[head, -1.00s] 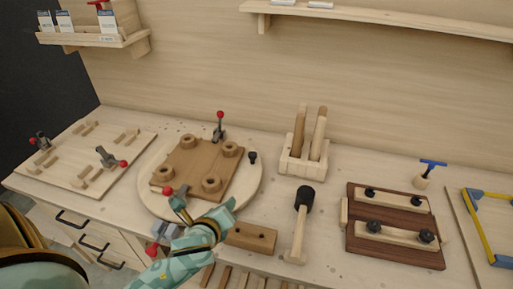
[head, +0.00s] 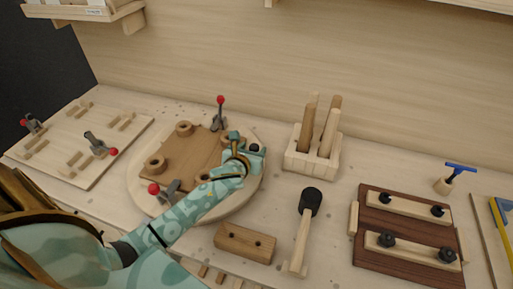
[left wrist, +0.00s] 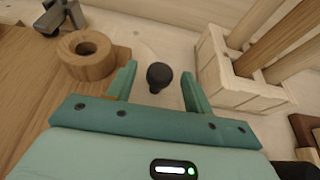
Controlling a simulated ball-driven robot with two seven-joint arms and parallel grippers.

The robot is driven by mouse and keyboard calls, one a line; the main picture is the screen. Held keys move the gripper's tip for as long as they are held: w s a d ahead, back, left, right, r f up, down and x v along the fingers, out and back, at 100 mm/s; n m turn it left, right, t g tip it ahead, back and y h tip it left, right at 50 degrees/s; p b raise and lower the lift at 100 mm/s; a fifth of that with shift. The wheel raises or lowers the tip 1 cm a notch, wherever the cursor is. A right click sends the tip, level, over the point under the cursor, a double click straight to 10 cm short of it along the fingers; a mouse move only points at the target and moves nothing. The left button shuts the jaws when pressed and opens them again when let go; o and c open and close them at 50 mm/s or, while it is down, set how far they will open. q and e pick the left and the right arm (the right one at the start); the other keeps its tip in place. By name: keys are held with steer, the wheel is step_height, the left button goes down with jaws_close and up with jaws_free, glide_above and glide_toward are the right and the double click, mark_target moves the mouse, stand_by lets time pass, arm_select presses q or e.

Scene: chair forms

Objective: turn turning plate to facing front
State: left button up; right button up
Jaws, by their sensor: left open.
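The turning plate (head: 140,191) is a round pale wooden disc on the bench, left of centre in the head view. A brown board (head: 187,151) with wooden rings lies on it, flanked by two toggle clamps with red knobs. A small black knob (left wrist: 159,76) stands on the plate near its right edge. My left gripper (head: 252,152) reaches across the plate to this knob. In the left wrist view my left gripper (left wrist: 160,70) is open, with the knob between its two fingers and gaps on both sides. My right gripper is not in view.
A pale wooden block holder (head: 312,163) with upright handles stands right of the plate. A black-headed mallet (head: 305,225) lies in front of it. A fixture board (head: 84,150) lies left, a dark brown jig (head: 408,234) right. A drilled block (head: 245,243) sits in front.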

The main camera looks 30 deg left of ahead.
mark_target(256, 145)
arm_select(q)
steer(key=b+x, duration=0.1)
steer(key=x, duration=0.2)
steer(key=shift+w+f, duration=0.2)
steer(key=shift+w, duration=0.1)
steer(key=shift+w+a, duration=0.1)
steer(key=shift+w, duration=0.15)
jaws_close()
steer(key=shift+s, duration=0.1)
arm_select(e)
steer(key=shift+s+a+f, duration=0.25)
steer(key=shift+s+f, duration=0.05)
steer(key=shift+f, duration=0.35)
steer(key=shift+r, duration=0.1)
